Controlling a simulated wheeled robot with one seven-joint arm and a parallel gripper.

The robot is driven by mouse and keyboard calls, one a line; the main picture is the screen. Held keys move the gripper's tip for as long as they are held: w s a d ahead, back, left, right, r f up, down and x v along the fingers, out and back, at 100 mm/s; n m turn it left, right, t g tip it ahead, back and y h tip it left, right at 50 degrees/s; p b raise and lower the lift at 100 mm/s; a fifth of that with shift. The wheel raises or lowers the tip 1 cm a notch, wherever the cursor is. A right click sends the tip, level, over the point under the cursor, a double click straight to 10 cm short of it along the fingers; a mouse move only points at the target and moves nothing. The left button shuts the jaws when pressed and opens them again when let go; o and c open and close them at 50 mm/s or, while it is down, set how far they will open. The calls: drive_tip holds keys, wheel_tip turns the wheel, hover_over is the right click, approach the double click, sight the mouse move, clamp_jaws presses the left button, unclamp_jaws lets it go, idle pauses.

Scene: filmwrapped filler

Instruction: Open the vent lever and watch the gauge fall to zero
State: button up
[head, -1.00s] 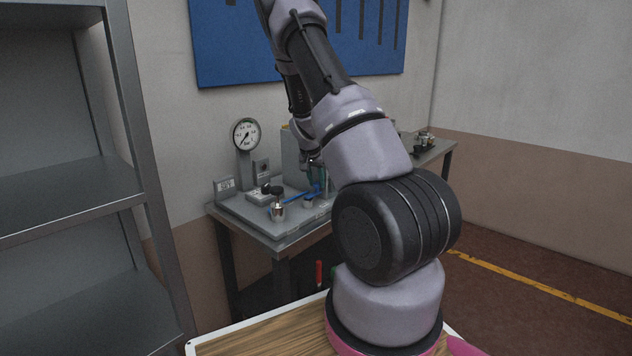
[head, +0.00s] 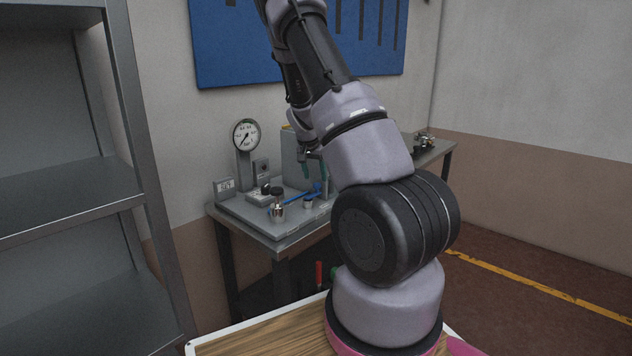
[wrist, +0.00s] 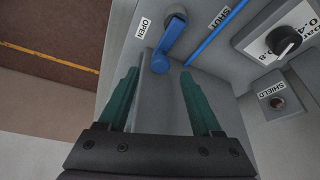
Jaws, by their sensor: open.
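The blue vent lever (wrist: 171,42) shows in the wrist view at the top centre, its rounded end towards my gripper and beside the OPEN label (wrist: 143,28). The SHUT label (wrist: 229,15) is to its right, along a long blue bar (wrist: 207,47). My gripper (wrist: 160,73) is open, its green fingers apart with nothing between them; the lever's end appears just beyond the fingertips. In the head view my gripper (head: 314,170) is above the bench panel. The round gauge (head: 246,135) stands at the panel's back left; its needle points down-left, its exact reading too small to tell.
In the wrist view a black selector knob (wrist: 287,41) and a SHIELD-labelled button (wrist: 278,102) sit to the right. Grey shelving (head: 60,215) is at left.

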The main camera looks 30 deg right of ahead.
drive_tip(key=v, duration=0.7)
drive_tip(key=shift+a, duration=0.1)
drive_tip(key=s+a+r+n+t+y, duration=0.1)
drive_tip(key=s+a+r+y, duration=0.1)
drive_tip(key=s+a+r, duration=0.6)
drive_tip(key=s+a+r+n+t+y, duration=0.15)
drive_tip(key=s+a+r, duration=0.35)
drive_tip(key=r, duration=0.5)
drive_tip(key=s+a+r+n+t+y, duration=0.1)
drive_tip(key=s+a+r, duration=0.2)
drive_tip(key=s, duration=0.6)
drive_tip(key=s+a+r+n, duration=0.2)
drive_tip(key=s+a+r, duration=0.1)
drive_tip(key=s, duration=0.6)
drive_tip(key=shift+s+a+t+y, duration=0.25)
drive_tip(key=shift+a+t+y, duration=0.1)
drive_tip(key=shift+a, duration=0.3)
